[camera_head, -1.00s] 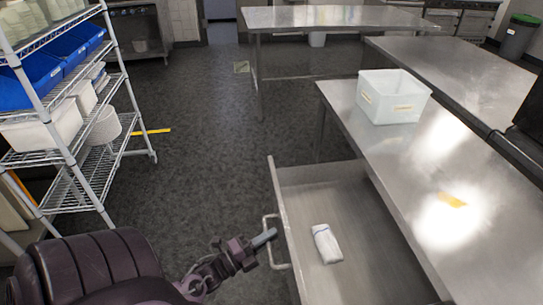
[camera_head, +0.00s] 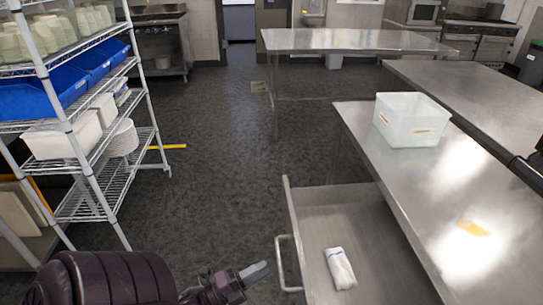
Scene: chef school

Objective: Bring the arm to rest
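My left arm comes in at the bottom left, and my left gripper (camera_head: 255,272) is just left of the open drawer's handle (camera_head: 288,263). A small gap shows between its fingers and the handle. The fingers are seen edge-on, so I cannot tell whether they are apart or together. The metal drawer (camera_head: 330,215) is pulled out from the steel table. A folded white cloth (camera_head: 340,268) with a blue stripe lies in it. My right gripper is not in view.
A steel table (camera_head: 410,185) with a white plastic bin (camera_head: 411,120) stands on the right. A wire shelf rack (camera_head: 85,190) with blue bins (camera_head: 84,68) and white containers is on the left. The dark floor (camera_head: 215,150) between them is clear.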

